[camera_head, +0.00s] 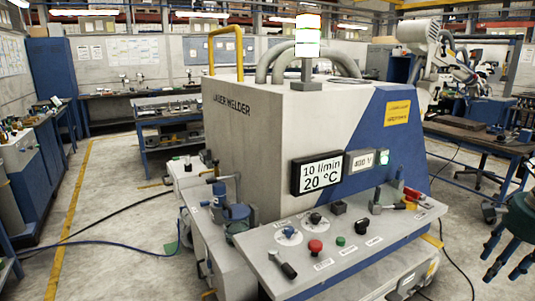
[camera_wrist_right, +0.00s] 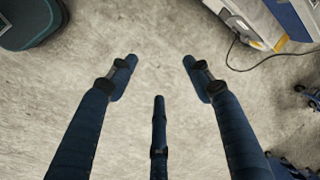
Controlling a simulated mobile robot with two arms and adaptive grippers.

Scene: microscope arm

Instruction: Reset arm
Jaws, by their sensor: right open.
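My right gripper (camera_head: 502,262) is at the right edge of the head view, open and empty, to the right of the laser welder and apart from it. Its three dark blue fingers are spread over bare floor in the right wrist view (camera_wrist_right: 160,78). The laser welder (camera_head: 265,133) is a large grey and blue machine in the middle. A jointed white arm (camera_head: 420,40) shows behind it at the upper right, far from my gripper; I cannot tell whether it is the task's arm. My left gripper is not in view.
The welder's sloping control panel (camera_head: 258,240) carries a red button (camera_head: 315,246), a green button (camera_head: 340,241), a lever (camera_head: 284,265) and knobs. A display (camera_head: 317,174) reads 10 l/min, 20 °C. A workbench (camera_head: 470,133) and stool stand at right. Cables cross the floor.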

